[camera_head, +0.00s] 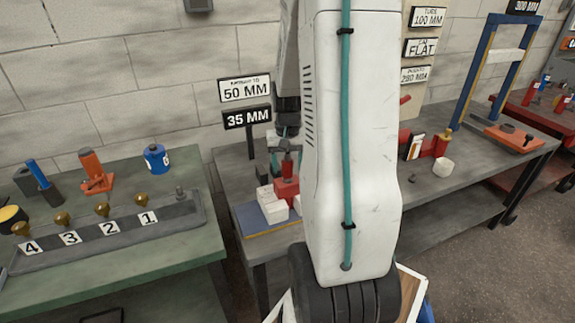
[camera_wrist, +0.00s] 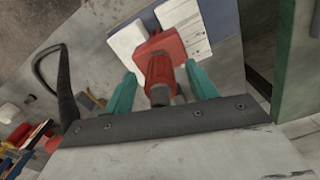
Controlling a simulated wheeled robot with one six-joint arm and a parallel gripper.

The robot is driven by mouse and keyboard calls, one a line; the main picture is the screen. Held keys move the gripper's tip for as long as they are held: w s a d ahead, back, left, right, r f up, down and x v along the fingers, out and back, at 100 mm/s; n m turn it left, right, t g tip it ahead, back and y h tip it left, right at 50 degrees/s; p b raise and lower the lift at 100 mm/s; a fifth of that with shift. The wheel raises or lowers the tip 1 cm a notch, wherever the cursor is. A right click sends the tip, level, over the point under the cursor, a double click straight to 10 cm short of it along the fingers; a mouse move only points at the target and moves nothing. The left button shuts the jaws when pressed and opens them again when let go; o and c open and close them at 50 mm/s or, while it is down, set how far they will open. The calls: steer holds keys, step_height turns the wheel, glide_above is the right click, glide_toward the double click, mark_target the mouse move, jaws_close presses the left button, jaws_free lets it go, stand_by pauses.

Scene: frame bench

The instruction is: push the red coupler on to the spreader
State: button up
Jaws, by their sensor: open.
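A red block with white blocks beside it, apparently the spreader (camera_head: 286,191), sits on a blue-edged board on the middle bench. It also shows in the wrist view (camera_wrist: 163,46). A red cylindrical piece with a dark end, apparently the red coupler (camera_wrist: 159,72), stands over the red block; it shows in the head view (camera_head: 287,166) too. I cannot tell whether the two are fully joined. My gripper (camera_wrist: 162,73) is open, its teal fingers on either side of the red cylinder with gaps. In the head view my gripper (camera_head: 286,152) is partly hidden by my arm.
White blocks (camera_head: 271,208) flank the red block on the blue-edged board (camera_head: 262,233). A 35 MM sign (camera_head: 247,117) stands close behind. A green bench (camera_head: 150,250) with a numbered rack is at left. A blue frame (camera_head: 482,55) stands at right.

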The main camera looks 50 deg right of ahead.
step_height(320, 180, up, 7)
steer(key=shift+r, duration=0.15)
stand_by(0.7)
steer(key=s+a+r+n, duration=0.3)
steer(key=s+a, duration=0.1)
steer(key=a, duration=0.6)
steer(key=s+a+r+n+t, duration=0.1)
steer(key=s+a+r+n, duration=0.2)
steer(key=a, duration=0.7)
steer(key=s+a+r+n, duration=0.3)
steer(key=s+a+r, duration=0.2)
steer(key=a, duration=0.5)
steer(key=shift+s+r, duration=0.2)
steer(key=shift+a, duration=0.1)
steer(key=shift+c, duration=0.4)
